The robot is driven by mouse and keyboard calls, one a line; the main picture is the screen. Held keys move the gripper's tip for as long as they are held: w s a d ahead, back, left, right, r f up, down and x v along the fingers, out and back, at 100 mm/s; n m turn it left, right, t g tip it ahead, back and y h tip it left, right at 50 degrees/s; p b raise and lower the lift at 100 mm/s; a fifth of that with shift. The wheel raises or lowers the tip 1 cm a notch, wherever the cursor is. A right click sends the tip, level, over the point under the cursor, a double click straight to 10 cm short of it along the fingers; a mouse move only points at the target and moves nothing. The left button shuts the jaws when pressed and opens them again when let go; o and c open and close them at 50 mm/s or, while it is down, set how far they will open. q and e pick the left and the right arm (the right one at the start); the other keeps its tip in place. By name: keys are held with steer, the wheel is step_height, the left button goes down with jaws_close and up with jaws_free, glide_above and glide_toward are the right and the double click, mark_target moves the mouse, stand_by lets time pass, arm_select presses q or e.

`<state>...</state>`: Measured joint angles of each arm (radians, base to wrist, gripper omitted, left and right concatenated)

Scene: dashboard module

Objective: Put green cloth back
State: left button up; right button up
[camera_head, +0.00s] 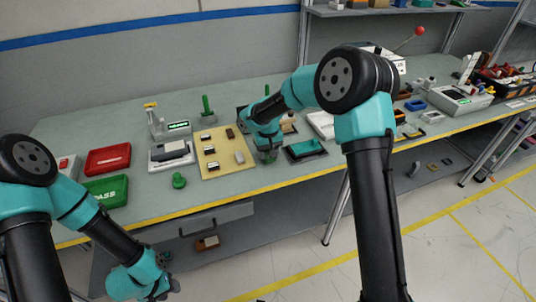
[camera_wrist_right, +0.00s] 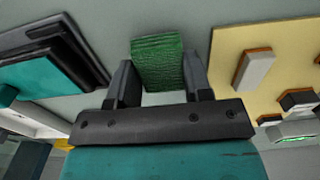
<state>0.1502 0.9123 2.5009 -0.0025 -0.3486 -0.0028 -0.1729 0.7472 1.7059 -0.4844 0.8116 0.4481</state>
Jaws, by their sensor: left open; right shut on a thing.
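The green cloth (camera_wrist_right: 158,62) shows in the right wrist view as a folded, textured green block between the two dark fingers of my right gripper (camera_wrist_right: 158,85). The right gripper is shut on it. In the head view my right gripper (camera_head: 268,152) is low over the bench, between the yellow board and a dark tray with a teal inside; the cloth is mostly hidden there. My left gripper (camera_head: 158,290) is open and empty, low in front of the bench's front edge.
The yellow board (camera_head: 226,160) with small blocks lies left of my right gripper. The dark teal tray (camera_head: 305,149) is right of it.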

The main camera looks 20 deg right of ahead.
steer(key=shift+f, duration=0.5)
steer(key=shift+f, duration=0.15)
steer(key=o, duration=0.9)
step_height(320, 180, up, 12)
steer(key=shift+r, duration=0.2)
